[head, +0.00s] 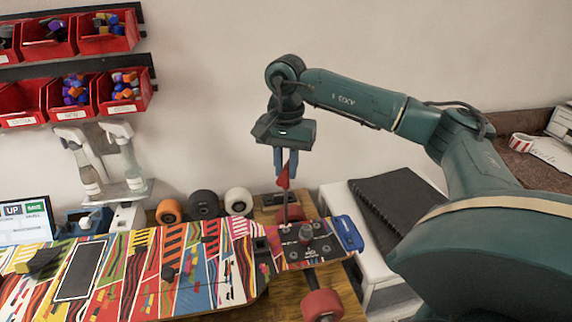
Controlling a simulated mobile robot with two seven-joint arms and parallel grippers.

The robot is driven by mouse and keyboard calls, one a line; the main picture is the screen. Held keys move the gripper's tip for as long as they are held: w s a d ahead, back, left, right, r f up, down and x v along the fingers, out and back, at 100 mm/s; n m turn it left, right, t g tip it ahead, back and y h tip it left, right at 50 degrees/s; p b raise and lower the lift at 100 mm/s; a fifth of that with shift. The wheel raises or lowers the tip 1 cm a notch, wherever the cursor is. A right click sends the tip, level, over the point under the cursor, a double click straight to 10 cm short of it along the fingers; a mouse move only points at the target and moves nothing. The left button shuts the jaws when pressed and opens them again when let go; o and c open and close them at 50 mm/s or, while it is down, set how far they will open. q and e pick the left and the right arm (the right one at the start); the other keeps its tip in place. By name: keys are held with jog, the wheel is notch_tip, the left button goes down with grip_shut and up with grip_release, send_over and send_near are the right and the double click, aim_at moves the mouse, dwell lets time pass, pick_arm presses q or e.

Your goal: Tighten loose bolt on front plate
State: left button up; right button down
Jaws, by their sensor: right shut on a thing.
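The colorful skateboard deck (212,255) lies across the wooden bench. Its dark front plate (318,250), with several bolt heads, is near the deck's right end. A raised round bolt or knob (305,233) stands on the plate. My right gripper (286,160) comes down from above, its blue fingers shut on a red-handled tool (284,179) with a thin shaft. The tool hangs nearly upright, its lower end at the plate's left back part. Whether the tip touches a bolt is too small to tell. My left gripper is not in view.
A red wheel (323,304) sits below the deck's right end. Several loose wheels (204,205) stand behind the deck. Spray bottles (124,160) and red bins (108,38) are at the left. A black notebook (397,207) lies on a white surface at the right.

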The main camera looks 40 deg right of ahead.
dwell(0.3)
jog(key=shift+f, duration=0.65)
dwell(2.3)
dwell(0.4)
jog(key=m, duration=0.4)
jog(key=shift+m, duration=2)
